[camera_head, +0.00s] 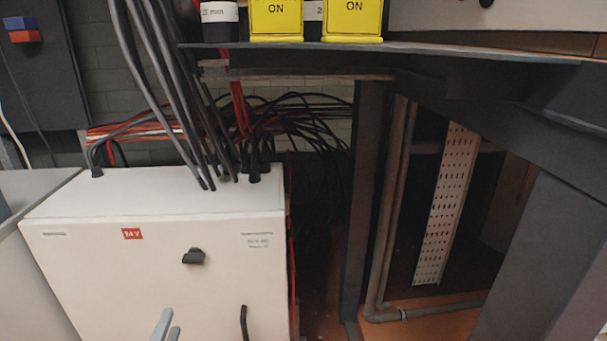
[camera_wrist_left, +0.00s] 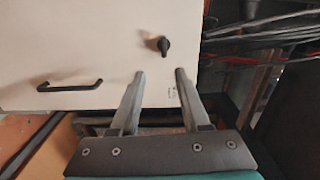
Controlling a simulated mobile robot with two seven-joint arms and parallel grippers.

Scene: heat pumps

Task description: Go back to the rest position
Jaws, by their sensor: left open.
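The white cabinet (camera_wrist_left: 85,35) fills the upper left of that view. A black knob (camera_head: 193,256) is on the cabinet front, and it also shows in the left wrist view (camera_wrist_left: 163,45). A black handle (camera_head: 244,323) is on the cabinet too, also seen in the left wrist view (camera_wrist_left: 70,86). My right gripper is not in view.
Dark cables (camera_head: 180,90) run down into the cabinet top. Yellow ON boxes (camera_head: 277,20) stand on a dark shelf (camera_head: 300,57) above. A dark frame with a grey pipe (camera_head: 390,200) and a perforated strip (camera_head: 445,205) stands at the right.

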